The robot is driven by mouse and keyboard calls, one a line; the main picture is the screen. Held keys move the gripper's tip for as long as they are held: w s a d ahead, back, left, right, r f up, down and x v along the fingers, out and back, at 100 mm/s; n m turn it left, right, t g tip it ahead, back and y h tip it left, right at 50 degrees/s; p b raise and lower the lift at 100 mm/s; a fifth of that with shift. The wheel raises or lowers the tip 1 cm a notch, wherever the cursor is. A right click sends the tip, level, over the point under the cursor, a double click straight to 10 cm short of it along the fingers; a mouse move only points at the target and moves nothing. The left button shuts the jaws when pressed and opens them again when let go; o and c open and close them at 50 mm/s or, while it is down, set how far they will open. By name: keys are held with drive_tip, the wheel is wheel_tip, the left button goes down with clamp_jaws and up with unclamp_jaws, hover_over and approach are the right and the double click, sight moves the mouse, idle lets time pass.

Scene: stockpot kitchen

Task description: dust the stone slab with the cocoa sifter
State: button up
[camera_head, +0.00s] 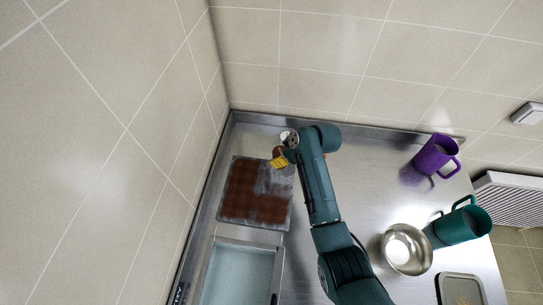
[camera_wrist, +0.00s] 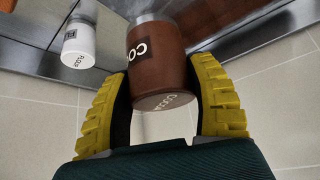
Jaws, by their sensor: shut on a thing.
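My gripper (camera_head: 279,161) is over the far right part of the stone slab (camera_head: 286,222). Brown cocoa covers most of the slab; grey stone shows mainly at its far right and along the right edge. In the wrist view, my gripper (camera_wrist: 165,105) has its yellow fingers shut around the brown cocoa sifter (camera_wrist: 160,72). The sifter's metal end points towards the steel counter, so it looks tipped over. In the head view, the sifter (camera_head: 278,150) is mostly hidden by my gripper.
A white flour shaker (camera_wrist: 78,46) stands by the back wall. A sunken basin (camera_head: 238,275) lies in front of the slab. A purple mug (camera_head: 432,157), green mug (camera_head: 462,224), steel bowl (camera_head: 407,249) and small tray (camera_head: 461,289) stand at right.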

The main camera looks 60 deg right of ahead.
wheel_tip(320, 180, down, 3)
drive_tip(key=shift+r+b, duration=0.1)
drive_tip(key=shift+b, duration=0.85)
drive_tip(key=b, duration=0.1)
drive_tip(key=d+b, duration=0.1)
drive_tip(key=w+d+b, duration=0.1)
drive_tip(key=shift+d+f, duration=0.25)
drive_tip(key=shift+d+r, duration=0.1)
drive_tip(key=shift+r, duration=0.2)
